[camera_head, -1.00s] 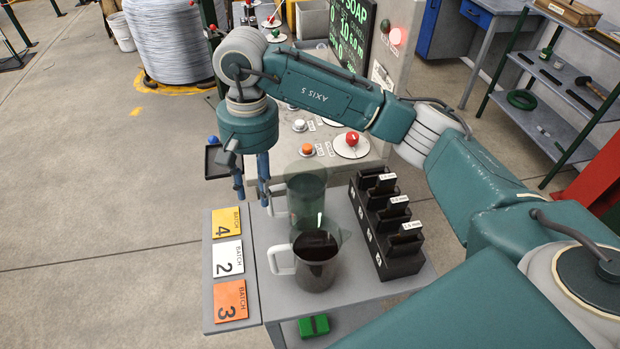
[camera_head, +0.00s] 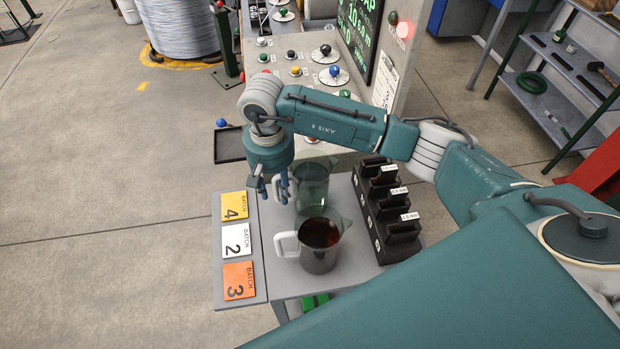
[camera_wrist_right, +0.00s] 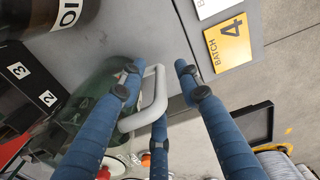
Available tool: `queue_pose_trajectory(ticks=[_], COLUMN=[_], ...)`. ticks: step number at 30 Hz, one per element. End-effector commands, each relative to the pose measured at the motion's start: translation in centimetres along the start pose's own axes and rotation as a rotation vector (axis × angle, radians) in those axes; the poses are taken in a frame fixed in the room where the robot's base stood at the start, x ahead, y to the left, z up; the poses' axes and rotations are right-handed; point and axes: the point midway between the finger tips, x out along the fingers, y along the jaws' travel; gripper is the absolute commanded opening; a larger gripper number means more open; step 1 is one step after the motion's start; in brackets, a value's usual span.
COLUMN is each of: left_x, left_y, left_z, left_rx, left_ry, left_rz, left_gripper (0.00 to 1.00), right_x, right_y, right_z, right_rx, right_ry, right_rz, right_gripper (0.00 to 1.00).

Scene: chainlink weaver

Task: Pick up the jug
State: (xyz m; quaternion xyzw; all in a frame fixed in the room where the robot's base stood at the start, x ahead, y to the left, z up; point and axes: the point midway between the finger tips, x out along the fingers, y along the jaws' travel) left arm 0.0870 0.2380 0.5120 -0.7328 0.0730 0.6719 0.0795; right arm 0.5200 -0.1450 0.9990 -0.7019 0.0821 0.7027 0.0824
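The rear jug (camera_head: 314,182) is see-through and greenish with a white handle, upright on the small grey table (camera_head: 290,283). In front of it stands a second jug (camera_head: 320,258) with dark red liquid and a white handle. My right gripper (camera_head: 272,190) is at the rear jug's handle side. In the right wrist view its blue fingers (camera_wrist_right: 160,80) are spread, with the white handle (camera_wrist_right: 157,105) between the left and right ones. The middle finger overlaps the handle; I cannot tell whether it touches. My left gripper is not in view.
A black rack (camera_head: 398,237) with labelled slots stands right of the jugs. Batch cards 4 (camera_head: 234,206), 2 (camera_head: 236,243) and 3 (camera_head: 239,281) lie on the left. Behind are a control panel with knobs (camera_head: 335,75) and a dark tray (camera_head: 229,146).

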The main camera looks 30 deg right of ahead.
Motion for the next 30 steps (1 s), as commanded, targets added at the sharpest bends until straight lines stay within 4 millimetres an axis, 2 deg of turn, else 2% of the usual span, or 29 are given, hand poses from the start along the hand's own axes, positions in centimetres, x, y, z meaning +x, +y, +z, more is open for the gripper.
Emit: queue_pose_trajectory(ticks=[4,10,15,30], left_x=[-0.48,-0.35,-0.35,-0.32], left_y=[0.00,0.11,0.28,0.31], left_z=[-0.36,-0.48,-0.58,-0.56], left_rx=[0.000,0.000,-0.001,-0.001], left_ry=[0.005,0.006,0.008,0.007], left_rz=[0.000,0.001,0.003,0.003], left_gripper=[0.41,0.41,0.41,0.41], right_x=[0.91,1.00,0.97,0.66], right_y=[0.04,0.03,0.03,0.00], right_z=[0.04,-0.01,-0.01,-0.14], right_rx=[0.001,0.000,0.000,0.000], right_ry=[-0.001,0.001,0.001,0.005], right_rz=[0.001,0.000,0.000,-0.001], right_gripper=[0.33,0.31,0.00,0.00])
